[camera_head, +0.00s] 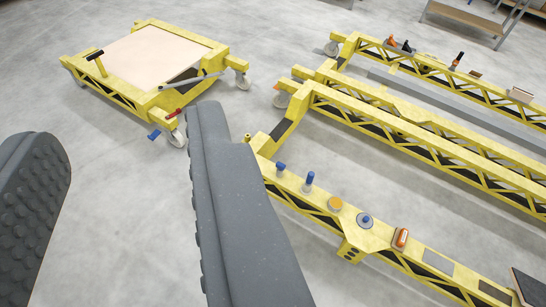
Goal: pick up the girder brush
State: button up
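My gripper (122,128) is open, with one dark grey padded finger at the left edge and the other in the lower middle. Only bare floor shows between the fingers, and nothing is held. No brush can be made out for certain. A small orange and white block (401,238) on the near yellow girder (352,238), right of my right finger and apart from it, may be the girder brush. A pale brown-edged block (520,95) on the far girder is also brush-like, but too small to tell.
The near girder also carries a blue-topped bottle (308,182), an orange disc (334,203) and a blue-knobbed round piece (365,220). A yellow trolley (205,87) with a pale panel (150,57) stands upper left. Grey floor (110,190) is clear between.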

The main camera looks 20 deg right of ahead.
aim_at(309, 177)
jog(key=z, duration=0.25)
jog(key=i, duration=1.35)
jog(key=z, duration=0.95)
jog(key=i, duration=0.4)
jog(key=z, duration=0.3)
jog(key=k, duration=0.9)
jog(key=z, duration=0.2)
jog(key=i, duration=0.9)
jog(key=u, duration=0.15)
